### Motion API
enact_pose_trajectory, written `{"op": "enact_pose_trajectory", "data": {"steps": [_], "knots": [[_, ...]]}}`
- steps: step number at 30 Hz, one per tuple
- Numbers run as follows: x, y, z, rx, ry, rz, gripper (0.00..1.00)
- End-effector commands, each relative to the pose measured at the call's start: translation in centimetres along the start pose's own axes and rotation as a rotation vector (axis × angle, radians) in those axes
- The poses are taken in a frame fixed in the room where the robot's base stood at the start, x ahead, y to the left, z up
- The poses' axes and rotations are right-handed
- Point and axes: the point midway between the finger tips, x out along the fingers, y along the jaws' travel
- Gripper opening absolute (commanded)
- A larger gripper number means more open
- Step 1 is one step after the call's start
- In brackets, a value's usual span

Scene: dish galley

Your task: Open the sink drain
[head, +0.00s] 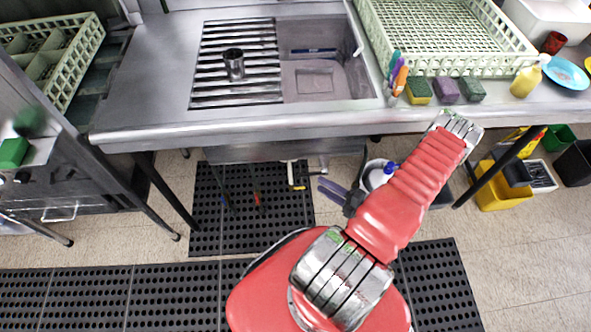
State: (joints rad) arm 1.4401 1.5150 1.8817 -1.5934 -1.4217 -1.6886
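The steel sink basin (358,78) is set in the counter, right of a slatted steel rack. I cannot make out a drain opening inside it. Under the sink, a pale drain pipe (291,172) hangs down, with a small yellow handle (298,187) at its lower end. My gripper (320,185) is below the counter, just right of the yellow handle and apart from it in the picture. Its two purple-grey fingers point left with a narrow gap between them, and nothing shows in it. My red arm hides part of the space under the counter to the right.
The counter's front edge (250,126) runs above my gripper. A dark metal cup (233,64) stands on the slatted rack (205,85). A white bucket (376,176) stands behind my gripper. Table legs stand left and right. A yellow bucket (493,193) is at right. Black mats (100,290) cover the floor.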

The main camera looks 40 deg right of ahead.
Motion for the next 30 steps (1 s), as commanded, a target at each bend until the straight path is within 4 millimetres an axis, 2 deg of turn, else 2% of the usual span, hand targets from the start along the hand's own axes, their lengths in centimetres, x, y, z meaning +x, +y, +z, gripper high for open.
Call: {"op": "enact_pose_trajectory", "data": {"steps": [8, 30], "knots": [[2.2, 0.0, -0.1, 0.000, 0.006, -0.001, 0.30], [10.1, 0.0, -0.2, -0.001, 0.007, -0.001, 0.30]]}}
